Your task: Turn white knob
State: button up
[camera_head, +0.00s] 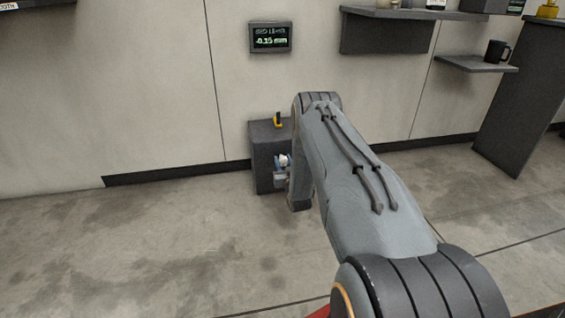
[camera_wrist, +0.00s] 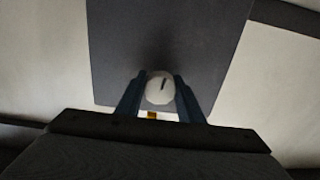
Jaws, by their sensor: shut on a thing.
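The white knob (camera_wrist: 159,88) sits on the face of a dark grey box (camera_wrist: 205,35) in the wrist view. It is round with a dark pointer mark that leans slightly. My gripper (camera_wrist: 160,92) has its two blue fingers on either side of the knob, shut on it. In the head view the box (camera_head: 262,160) stands on the floor by the wall, partly hidden by my arm. The knob (camera_head: 284,160) shows small at its front, with my gripper (camera_head: 282,171) at it.
A wall display (camera_head: 271,37) above the box reads "BED LEVEL" and what looks like -0.15 mm. A yellow and black item (camera_head: 278,119) is on top of the box. Shelves with a black mug (camera_head: 496,51) are at the right. The floor to the left is clear.

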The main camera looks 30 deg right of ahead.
jog(key=shift+a, duration=0.1)
jog(key=n+p, duration=0.3)
jog(key=n, duration=0.3)
jog(key=shift+n, duration=0.4)
jog(key=n+p, duration=0.2)
jog(key=n, duration=0.4)
jog(key=n+p, duration=0.1)
jog(key=n, duration=1.1)
jog(key=shift+h+p, duration=0.3)
jog(key=shift+p, duration=0.1)
jog(key=shift+n, duration=0.3)
jog(key=o, duration=1)
jog(key=shift+o, duration=0.2)
